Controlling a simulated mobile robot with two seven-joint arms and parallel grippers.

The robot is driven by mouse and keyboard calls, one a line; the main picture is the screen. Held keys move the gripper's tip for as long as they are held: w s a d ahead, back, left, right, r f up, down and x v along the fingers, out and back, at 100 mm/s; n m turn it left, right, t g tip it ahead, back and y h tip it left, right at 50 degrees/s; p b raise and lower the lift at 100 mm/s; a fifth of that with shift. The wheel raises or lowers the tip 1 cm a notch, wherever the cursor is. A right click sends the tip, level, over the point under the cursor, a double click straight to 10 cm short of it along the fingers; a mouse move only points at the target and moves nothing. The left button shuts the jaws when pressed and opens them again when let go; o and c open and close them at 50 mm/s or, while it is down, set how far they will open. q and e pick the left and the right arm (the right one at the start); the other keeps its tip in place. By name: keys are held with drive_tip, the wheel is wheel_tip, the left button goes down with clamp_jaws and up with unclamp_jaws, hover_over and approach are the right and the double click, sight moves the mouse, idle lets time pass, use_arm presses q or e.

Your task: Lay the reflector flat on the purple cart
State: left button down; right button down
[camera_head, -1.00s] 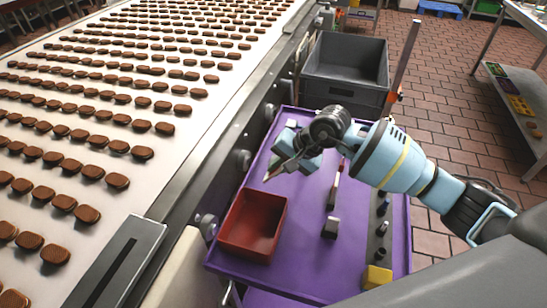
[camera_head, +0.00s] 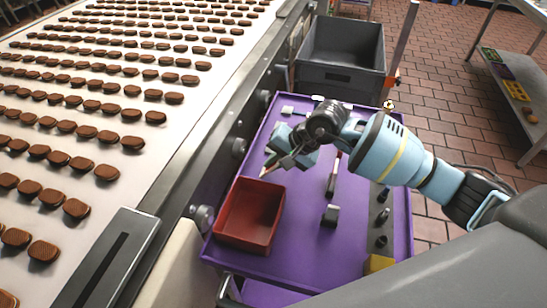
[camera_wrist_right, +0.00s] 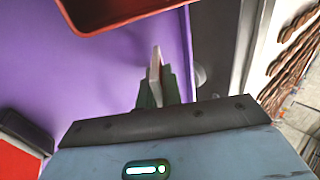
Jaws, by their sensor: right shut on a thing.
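My right gripper (camera_head: 272,163) is over the far left part of the purple cart (camera_head: 300,232), just beyond the red bin. In the right wrist view, its fingers (camera_wrist_right: 158,88) are shut on a thin, pale, reddish-edged piece, which I take to be the reflector (camera_wrist_right: 155,65). The piece stands on edge between the fingers, with its end sticking out past them. In the head view only a small tip of it (camera_head: 264,172) shows; the gripper hides the rest. I cannot tell whether it touches the cart top. My left gripper is not in view.
The red bin (camera_head: 225,215) stands on the cart close to the gripper. A red-and-black tool (camera_head: 333,175), a dark block (camera_head: 330,215) and a dark strip with several small parts (camera_head: 372,225) lie to the right. A conveyor (camera_head: 175,190) borders the left; a grey crate (camera_head: 338,80) stands behind.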

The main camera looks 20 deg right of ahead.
drive_tip(key=c, duration=1.5)
unclamp_jaws()
drive_tip(key=shift+d+r, duration=0.1)
drive_tip(key=v, duration=0.7)
drive_tip(key=shift+s+r, duration=0.15)
drive_tip(key=shift+r, duration=0.1)
drive_tip(key=shift+d, duration=0.15)
